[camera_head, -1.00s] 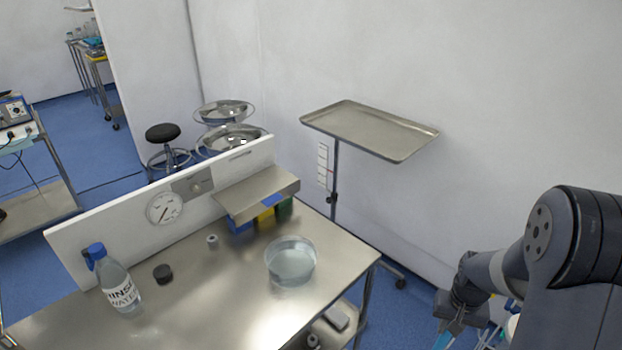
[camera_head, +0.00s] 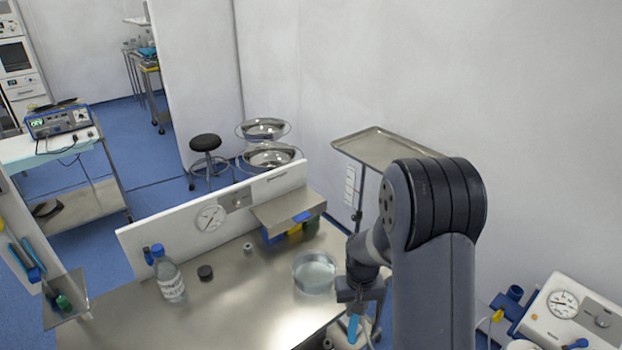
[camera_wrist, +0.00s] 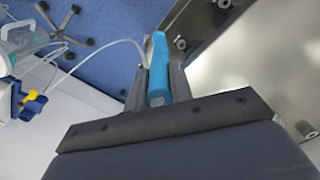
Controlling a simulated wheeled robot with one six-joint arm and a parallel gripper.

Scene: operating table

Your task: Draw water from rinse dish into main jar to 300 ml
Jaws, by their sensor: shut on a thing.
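The rinse dish (camera_head: 314,273) is a round clear dish with water, on the steel table near its right end. My gripper (camera_head: 357,303) is just right of the dish, beyond the table's edge in the picture. In the wrist view my gripper (camera_wrist: 158,75) is shut on a blue handpiece (camera_wrist: 158,62), with a pale tube (camera_wrist: 108,44) running off to the left. The handpiece (camera_head: 353,328) points downward in the head view; its tip is not clear. A clear jar (camera_wrist: 22,42), possibly the main jar, is partly seen at the wrist view's upper left; its level is unreadable.
A bottle labelled rinse water (camera_head: 169,282) and a black cap (camera_head: 205,272) stand on the steel table (camera_head: 245,310). A raised shelf (camera_head: 288,208) is behind the dish. A tray stand (camera_head: 375,146) is beyond. A white gauge unit (camera_head: 570,312) is at the lower right.

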